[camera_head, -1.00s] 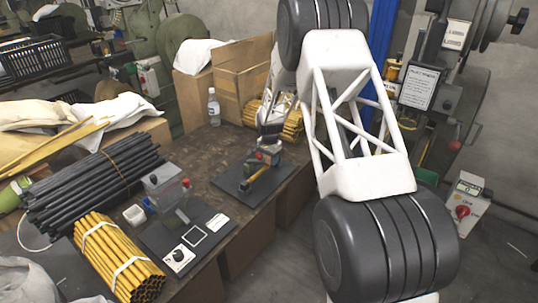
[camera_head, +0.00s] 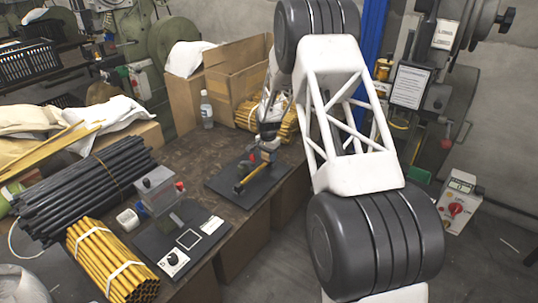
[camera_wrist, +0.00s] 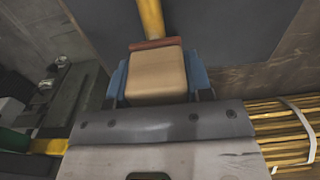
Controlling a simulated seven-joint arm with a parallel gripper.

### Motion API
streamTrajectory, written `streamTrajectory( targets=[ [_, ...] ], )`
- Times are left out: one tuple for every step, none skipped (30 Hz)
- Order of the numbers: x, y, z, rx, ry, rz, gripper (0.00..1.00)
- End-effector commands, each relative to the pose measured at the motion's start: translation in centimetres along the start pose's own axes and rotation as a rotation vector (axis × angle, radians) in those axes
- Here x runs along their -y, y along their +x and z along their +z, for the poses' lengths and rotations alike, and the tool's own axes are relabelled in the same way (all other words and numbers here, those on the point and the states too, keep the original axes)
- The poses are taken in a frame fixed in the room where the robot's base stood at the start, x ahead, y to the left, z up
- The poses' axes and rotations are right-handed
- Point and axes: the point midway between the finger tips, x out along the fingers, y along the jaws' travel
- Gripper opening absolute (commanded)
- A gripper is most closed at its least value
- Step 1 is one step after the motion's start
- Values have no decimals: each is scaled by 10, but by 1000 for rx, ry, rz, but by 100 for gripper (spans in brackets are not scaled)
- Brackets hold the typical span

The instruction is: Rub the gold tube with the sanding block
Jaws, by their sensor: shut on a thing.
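My gripper (camera_wrist: 158,82) is shut on the sanding block (camera_wrist: 155,72), a tan block with a reddish-brown edge, held between two blue fingers. The gold tube (camera_wrist: 151,18) runs from the top of the wrist view to the block's reddish edge. The rest of the tube is hidden behind the block there. In the head view the tube (camera_head: 246,183) slants over a dark mat (camera_head: 222,180), with my gripper (camera_head: 265,154) low at its far end. Whether block and tube touch I cannot tell.
A bundle of yellow tubes (camera_head: 105,262) and black rods (camera_head: 85,190) lie at left. A grey device (camera_head: 160,192) stands on a second dark mat (camera_head: 207,222) nearer. A water bottle (camera_head: 206,110), cardboard boxes (camera_head: 233,75) and another yellow bundle (camera_head: 247,116) stand behind.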

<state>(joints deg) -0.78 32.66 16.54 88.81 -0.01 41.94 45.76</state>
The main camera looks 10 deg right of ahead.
Motion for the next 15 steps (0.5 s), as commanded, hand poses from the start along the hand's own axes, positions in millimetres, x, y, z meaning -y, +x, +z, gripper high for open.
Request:
streamTrajectory(
  targets=[
    [0,-1,3,0,-1,0,9],
    [0,0,5,1,-1,1,9],
    [-1,1,8,2,-1,2,9],
    [-1,2,9,2,-1,2,9],
    [0,-1,10,0,-1,0,9],
    [-1,0,13,1,0,1,9],
    [-1,1,14,1,0,1,9],
    [-1,2,17,1,0,1,9],
    [0,-3,20,0,0,0,9],
    [0,-1,23,1,0,1,9],
    [0,0,26,1,0,1,9],
    [0,1,30,2,0,2,9],
    [0,3,33,2,0,2,9],
    [0,5,36,2,-1,2,9],
    [0,2,39,1,-1,1,9]
  ],
)
